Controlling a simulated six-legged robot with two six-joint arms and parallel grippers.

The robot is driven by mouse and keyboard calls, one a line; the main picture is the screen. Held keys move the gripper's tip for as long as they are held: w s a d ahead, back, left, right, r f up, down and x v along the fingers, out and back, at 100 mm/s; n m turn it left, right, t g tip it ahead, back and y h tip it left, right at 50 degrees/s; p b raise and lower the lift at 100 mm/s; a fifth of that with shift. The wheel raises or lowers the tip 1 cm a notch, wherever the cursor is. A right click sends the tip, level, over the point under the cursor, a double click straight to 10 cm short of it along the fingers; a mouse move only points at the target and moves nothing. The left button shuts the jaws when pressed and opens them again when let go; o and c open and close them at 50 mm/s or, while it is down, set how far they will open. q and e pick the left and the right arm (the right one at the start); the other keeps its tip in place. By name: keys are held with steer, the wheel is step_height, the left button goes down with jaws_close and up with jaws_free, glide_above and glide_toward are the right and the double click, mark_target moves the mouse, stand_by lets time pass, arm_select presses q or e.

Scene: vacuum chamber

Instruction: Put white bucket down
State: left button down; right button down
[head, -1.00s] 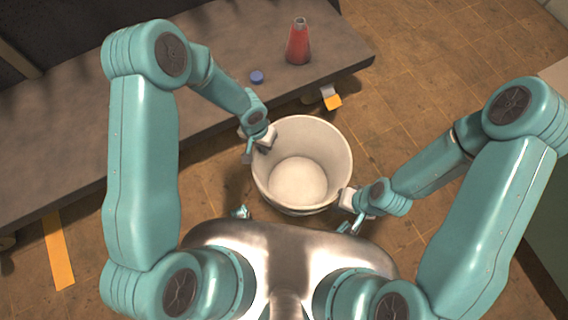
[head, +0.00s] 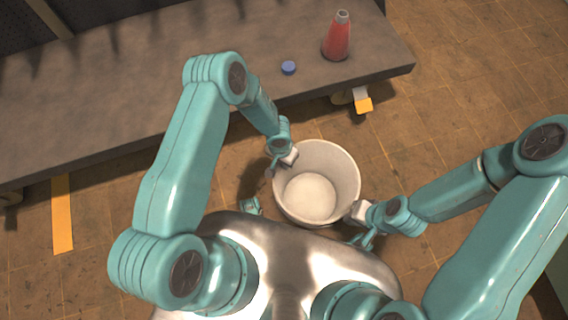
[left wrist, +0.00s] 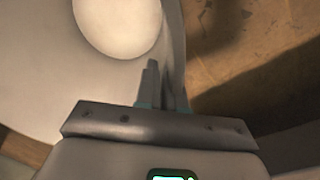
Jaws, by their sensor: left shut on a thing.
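The white bucket (head: 318,160) is upright and open at the top, in front of my body in the head view. It looks empty. My left gripper (head: 287,160) is shut on its left rim. In the left wrist view the fingers (left wrist: 163,88) straddle the bucket wall, and the bucket's inside (left wrist: 40,60) and round bottom show. My right gripper (head: 357,212) is at the bucket's lower right rim; its fingers are too small to tell whether they are closed on it. Whether the bucket's base touches the floor is hidden.
A low grey platform (head: 110,110) on wheels lies beyond the bucket, with a red cone-shaped bottle (head: 337,38) and a blue cap (head: 289,68) on it. A yellow-ended wheel bracket (head: 362,104) juts from its edge. Tiled brown floor (head: 450,110) is clear to the right.

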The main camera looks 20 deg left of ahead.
arm_select(q)
steer(key=shift+f, duration=0.7)
steer(key=shift+r, duration=0.1)
steer(key=shift+f, duration=0.2)
steer(key=c, duration=1.2)
jaws_free()
steer(key=shift+c, duration=0.2)
steer(key=shift+r, duration=0.1)
